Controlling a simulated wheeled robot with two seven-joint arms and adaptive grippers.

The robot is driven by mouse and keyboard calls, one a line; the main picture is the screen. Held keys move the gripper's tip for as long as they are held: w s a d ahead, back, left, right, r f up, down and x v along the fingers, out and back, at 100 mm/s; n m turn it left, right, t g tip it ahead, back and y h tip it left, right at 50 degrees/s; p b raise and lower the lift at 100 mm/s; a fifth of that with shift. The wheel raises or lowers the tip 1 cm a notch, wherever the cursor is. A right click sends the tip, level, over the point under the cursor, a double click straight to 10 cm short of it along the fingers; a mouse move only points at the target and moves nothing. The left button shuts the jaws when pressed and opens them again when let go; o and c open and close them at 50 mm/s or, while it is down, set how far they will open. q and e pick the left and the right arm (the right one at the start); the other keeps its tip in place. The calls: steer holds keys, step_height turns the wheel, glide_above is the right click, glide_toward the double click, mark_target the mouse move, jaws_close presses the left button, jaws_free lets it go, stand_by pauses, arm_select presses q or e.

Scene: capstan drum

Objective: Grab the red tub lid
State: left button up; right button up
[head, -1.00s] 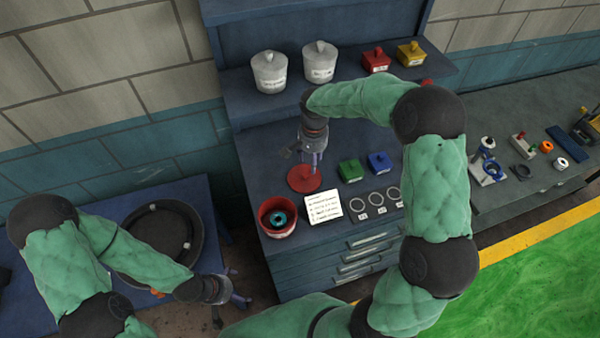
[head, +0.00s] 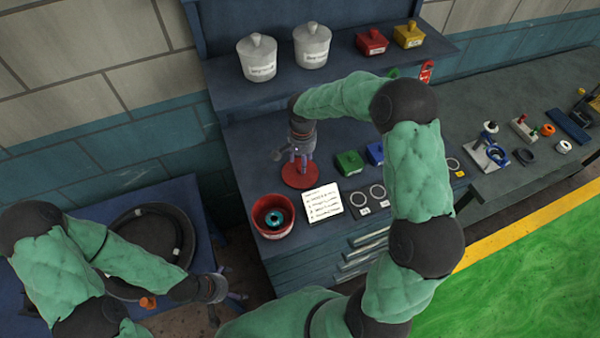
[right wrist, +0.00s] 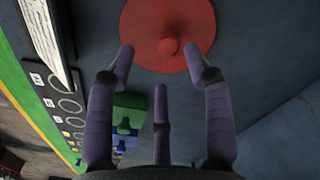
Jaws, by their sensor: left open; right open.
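The red tub lid (head: 301,181) is a flat round disc with a small knob, lying on the blue workbench behind the open red tub (head: 274,233). My right gripper (head: 303,160) points down, open and empty, just above the lid. In the right wrist view the lid (right wrist: 140,28) with its knob lies beyond the spread fingers (right wrist: 160,55); nothing is between them. I cannot tell whether any fingertip touches it. My left gripper (head: 236,290) is open and empty at lower left, away from the bench.
A white note card (head: 323,203) lies right of the tub, with rings beside it. Green (head: 348,163) and blue (head: 375,153) boxes stand right of the lid. White canisters (head: 257,60) stand on the shelf above. A dark round tray (head: 126,270) is on the left table.

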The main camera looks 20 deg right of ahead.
mark_target(300, 168)
steer(key=f, duration=0.2)
steer(key=w+f, duration=0.1)
steer(key=f, duration=0.2)
steer(key=shift+f+p, duration=0.1)
steer(key=shift+p, duration=0.2)
steer(key=shift+f, duration=0.5)
jaws_close()
